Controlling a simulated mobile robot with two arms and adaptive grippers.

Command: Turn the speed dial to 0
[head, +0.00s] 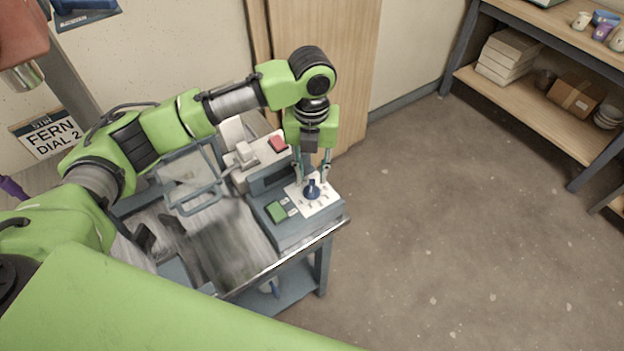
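The speed dial is a dark blue knob (312,189) on a white marked plate (322,204), on top of a grey control box (293,232) at the table's right end. Its pointer and the plate's numbers are too small to read. My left gripper (312,181) points down over the dial, with its two fingers apart, one to each side of the knob. I cannot tell whether either finger touches it. My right gripper is out of view.
A green button (276,211) sits left of the dial, and a red one (278,143) is on the machine behind. A sign reading "FERN DIAL 2" (52,135) is on the left. Shelves (540,115) stand at the right. The floor (450,230) between is clear.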

